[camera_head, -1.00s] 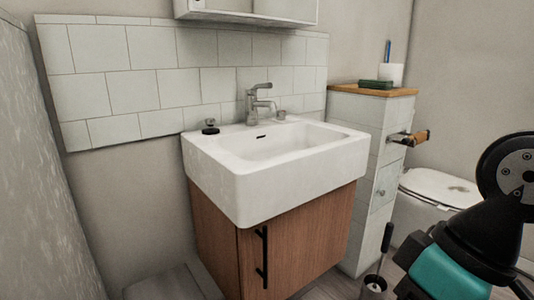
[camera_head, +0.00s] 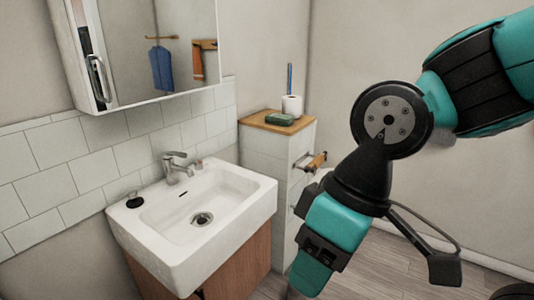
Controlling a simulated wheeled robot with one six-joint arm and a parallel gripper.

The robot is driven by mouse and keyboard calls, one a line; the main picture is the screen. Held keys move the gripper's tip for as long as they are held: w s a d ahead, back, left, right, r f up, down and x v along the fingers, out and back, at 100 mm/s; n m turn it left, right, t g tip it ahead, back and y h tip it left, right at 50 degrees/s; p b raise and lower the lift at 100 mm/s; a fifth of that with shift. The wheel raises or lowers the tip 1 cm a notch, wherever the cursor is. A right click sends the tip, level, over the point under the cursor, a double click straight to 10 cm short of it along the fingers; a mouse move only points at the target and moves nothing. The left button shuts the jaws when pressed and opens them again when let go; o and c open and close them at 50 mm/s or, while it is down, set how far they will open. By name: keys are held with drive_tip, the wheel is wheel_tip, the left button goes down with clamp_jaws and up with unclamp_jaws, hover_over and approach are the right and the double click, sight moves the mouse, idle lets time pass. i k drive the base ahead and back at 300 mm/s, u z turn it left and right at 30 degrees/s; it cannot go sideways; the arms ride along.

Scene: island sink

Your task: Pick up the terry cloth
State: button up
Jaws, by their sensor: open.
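I see no cloth that I can surely name as the terry cloth. A small dark green item (camera_head: 280,118) lies flat on the wooden top of the tiled stand; it may be a folded cloth, but it is too small to tell. A blue towel (camera_head: 161,68) and an orange towel (camera_head: 198,62) hang from rails, seen only as reflections in the mirror. My teal and black arm fills the right side and reaches down past the bottom edge. My gripper is out of view.
The white sink (camera_head: 240,190) with its tap (camera_head: 176,168) is left of my arm. The wooden stand top (camera_head: 262,122) also holds a white roll (camera_head: 292,106). A mirror cabinet (camera_head: 150,45) juts out above the sink. Bare floor (camera_head: 390,265) shows at lower right.

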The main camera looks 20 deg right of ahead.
sight(273, 118)
drive_tip(key=z, duration=1.5)
drive_tip(key=i, duration=3.25)
drive_tip(key=u, duration=3.75)
